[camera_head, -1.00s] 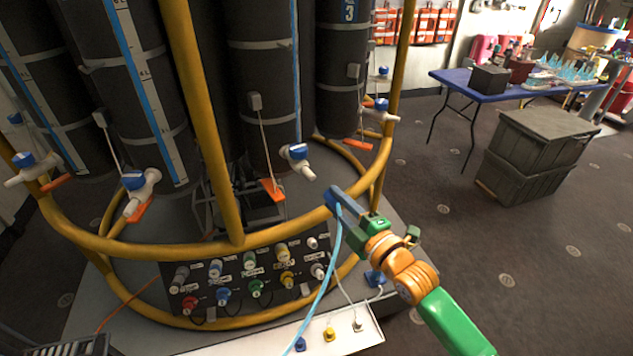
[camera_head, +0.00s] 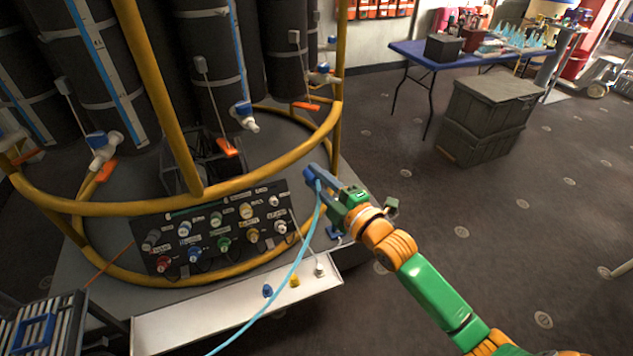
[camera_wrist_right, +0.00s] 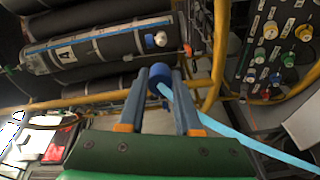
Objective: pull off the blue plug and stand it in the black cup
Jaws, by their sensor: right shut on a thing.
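My right gripper (camera_head: 316,180) is shut on a blue plug (camera_head: 310,173), held in the air near the yellow rail. A light blue cable (camera_head: 305,245) hangs from the plug to the bottom of the head view. In the right wrist view the blue plug (camera_wrist_right: 160,76) sits between the two fingertips, and its cable (camera_wrist_right: 215,125) trails to the right. The black connector panel (camera_head: 152,222) stands behind and left of the gripper, with coloured connectors in rows. I cannot make out a black cup. My left gripper is not in view.
A yellow tubular rail (camera_head: 90,205) rings dark cylinders. A white ledge (camera_head: 200,322) with small blue and yellow plugs lies in front of the panel. A blue table (camera_head: 412,50) with a black box (camera_head: 443,47) and stacked grey crates (camera_head: 490,115) stand back right. Floor at right is open.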

